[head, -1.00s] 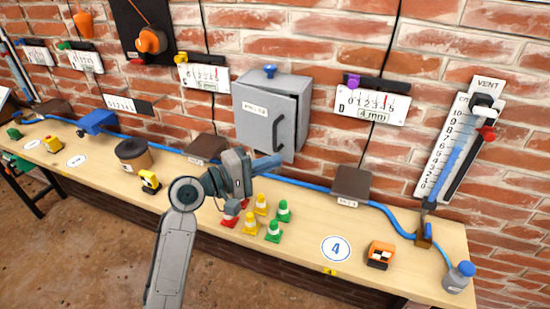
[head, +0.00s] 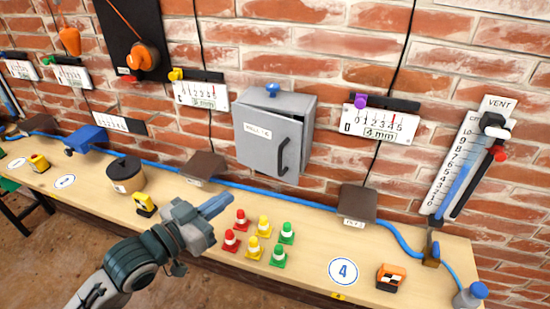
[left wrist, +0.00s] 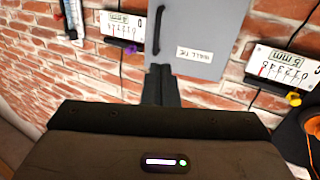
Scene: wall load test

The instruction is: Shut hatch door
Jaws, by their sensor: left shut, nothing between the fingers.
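The hatch is a grey wall box with a blue knob (head: 272,90) on top. Its grey door (head: 262,138) has a white label and a dark handle (head: 283,156) on the right. The door looks slightly ajar, with a narrow gap along its top; how wide is hard to tell. My left gripper (head: 218,204) is shut and empty, below and left of the box, over the bench and apart from the door. In the left wrist view the closed fingers (left wrist: 160,84) point toward the door (left wrist: 205,35), and the handle (left wrist: 158,30) shows beyond them.
A blue hose runs along the back. Gauges (head: 380,126) flank the box.

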